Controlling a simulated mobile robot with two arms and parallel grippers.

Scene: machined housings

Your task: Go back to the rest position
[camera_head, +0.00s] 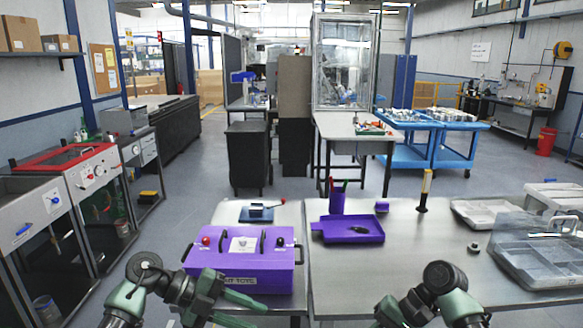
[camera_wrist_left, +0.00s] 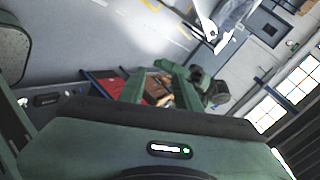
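My left arm comes in at the bottom left of the head view. Its green gripper (camera_head: 240,310) is in front of the purple box, with two fingers apart and nothing seen between them. In the left wrist view the left gripper (camera_wrist_left: 160,88) also shows spread fingers, with the room's floor and furniture behind them. My right arm shows at the bottom right of the head view, bent over the table's front edge.
Behind are a purple tray (camera_head: 352,237), a purple cup (camera_head: 337,203) and a yellow-black post (camera_head: 425,190). Grey bins (camera_head: 540,250) fill the right side. A small metal part (camera_head: 474,248) lies alone. The table's middle is clear.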

